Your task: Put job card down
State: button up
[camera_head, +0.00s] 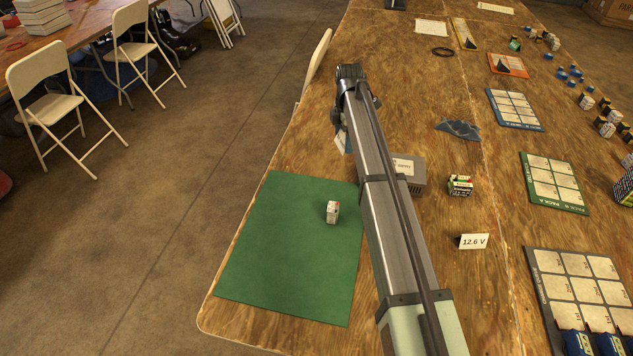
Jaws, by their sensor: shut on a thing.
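My gripper (341,120) is at the far end of my arm, above the wooden table near its left edge. Just below it shows a small white and blue piece (342,141), which looks like the job card; my gripper is shut on it. My arm hides part of the card and the fingertips, so its exact tilt and whether it touches the table cannot be told. The green mat (270,255) lies nearer, at the table's front left corner. A small white block with a red mark (333,212) stands on the mat.
A grey box with a label (408,172) stands just right of my arm. Further right are a small battery pack (460,185), a "12.6 V" sign (474,241), a green-edged tray (554,209) and a dark tray (535,290).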

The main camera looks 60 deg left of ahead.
jog(key=s+a, duration=0.2)
jog(key=s, duration=0.8)
jog(key=shift+d+f+m, duration=0.25)
jog(key=shift+f+m, duration=0.75)
jog(key=shift+f, duration=0.7)
jog(key=shift+d+f+m, duration=0.3)
jog(key=shift+f+m, duration=0.7)
jog(key=shift+f, duration=0.65)
jog(key=shift+d+f+m, duration=0.25)
jog(key=shift+f+m, duration=0.75)
jog(key=shift+f, duration=0.7)
jog(key=shift+f, duration=0.1)
jog(key=o, duration=0.8)
notch_tip(320, 180, up, 12)
jog(key=shift+r, duration=0.15)
